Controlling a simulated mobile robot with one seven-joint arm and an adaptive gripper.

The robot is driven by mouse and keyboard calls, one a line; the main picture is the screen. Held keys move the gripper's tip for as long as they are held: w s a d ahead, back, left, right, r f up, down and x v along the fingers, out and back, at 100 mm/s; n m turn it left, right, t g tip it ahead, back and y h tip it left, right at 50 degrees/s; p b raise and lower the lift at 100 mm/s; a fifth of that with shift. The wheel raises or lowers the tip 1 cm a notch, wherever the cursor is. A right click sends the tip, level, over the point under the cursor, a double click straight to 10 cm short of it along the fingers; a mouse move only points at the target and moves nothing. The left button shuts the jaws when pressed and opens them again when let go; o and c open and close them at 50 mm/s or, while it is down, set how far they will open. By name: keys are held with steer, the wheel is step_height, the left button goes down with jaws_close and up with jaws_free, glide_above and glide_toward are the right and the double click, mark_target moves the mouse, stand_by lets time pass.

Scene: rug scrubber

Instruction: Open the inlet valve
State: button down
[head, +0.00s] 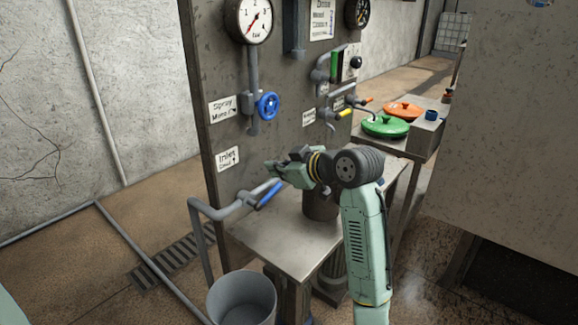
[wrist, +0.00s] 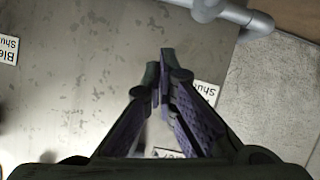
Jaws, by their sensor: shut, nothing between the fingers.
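The inlet valve has a blue lever handle (head: 269,194) on a grey pipe (head: 228,209), below the "Inlet" label (head: 228,158) on the panel. The lever slants up to the right. My gripper (head: 270,171) is just above the lever in the head view, its fingers pointing left towards the panel; I cannot tell whether it touches. In the wrist view my gripper (wrist: 161,68) is shut and empty, with its fingertips together. A grey pipe (wrist: 228,12) crosses the top of that view. The blue lever does not show there.
A blue round handwheel (head: 268,105) and a gauge (head: 248,19) are higher on the panel (head: 207,62). A metal table (head: 262,238) lies under my arm, with a bucket (head: 242,300) in front. Green (head: 386,125) and orange (head: 403,111) lids are at right.

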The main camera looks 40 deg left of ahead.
mark_target(269, 193)
steer(key=x, duration=0.3)
steer(key=shift+a+f+p, duration=0.1)
steer(key=shift+a+p, duration=0.25)
steer(key=shift+w+d+f+p, duration=0.1)
steer(key=shift+w+d+f, duration=0.1)
steer(key=shift+f, duration=0.45)
steer(key=shift+w+d+f+p, duration=0.15)
steer(key=shift+d+f, duration=0.1)
steer(key=shift+f, duration=0.35)
steer(key=shift+w+d+f+p, duration=0.1)
steer(key=shift+w+d+f, duration=0.1)
steer(key=shift+f, duration=0.45)
